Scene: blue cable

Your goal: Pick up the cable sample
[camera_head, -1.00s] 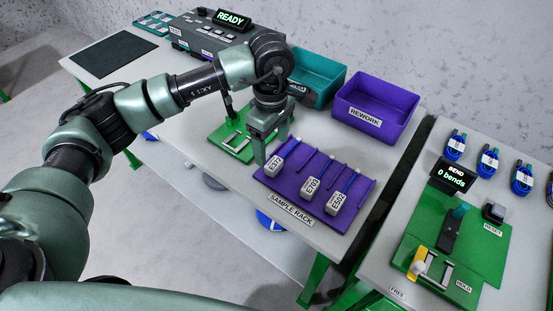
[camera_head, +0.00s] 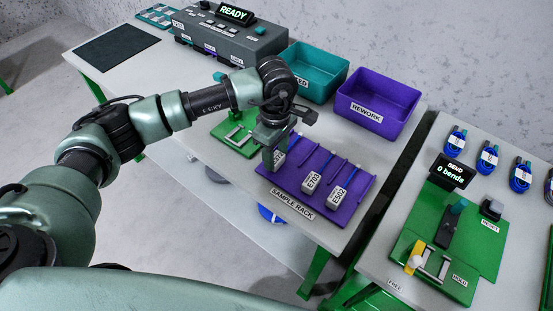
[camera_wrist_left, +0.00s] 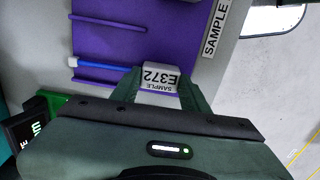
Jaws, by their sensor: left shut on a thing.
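The cable sample E372 is a blue cable with a light grey labelled block (camera_wrist_left: 160,78), and it sits at the left end of the purple sample rack (camera_head: 345,208). In the head view its block (camera_head: 279,158) is partly covered by my left gripper (camera_head: 272,160). My left gripper, in the left wrist view (camera_wrist_left: 160,88), is shut on the block, with one finger on each side. The blue cable runs off from the block over the rack. Two more samples, E703 (camera_head: 311,182) and E502 (camera_head: 337,196), lie in the rack to the right. My right gripper is not in view.
A purple REWORK bin (camera_head: 372,112) and a teal bin (camera_head: 318,72) stand behind the rack. A grey READY machine (camera_head: 225,45) is at the back left. A green fixture (camera_head: 238,135) lies left of the rack. A second table holds the green bend tester (camera_head: 450,250).

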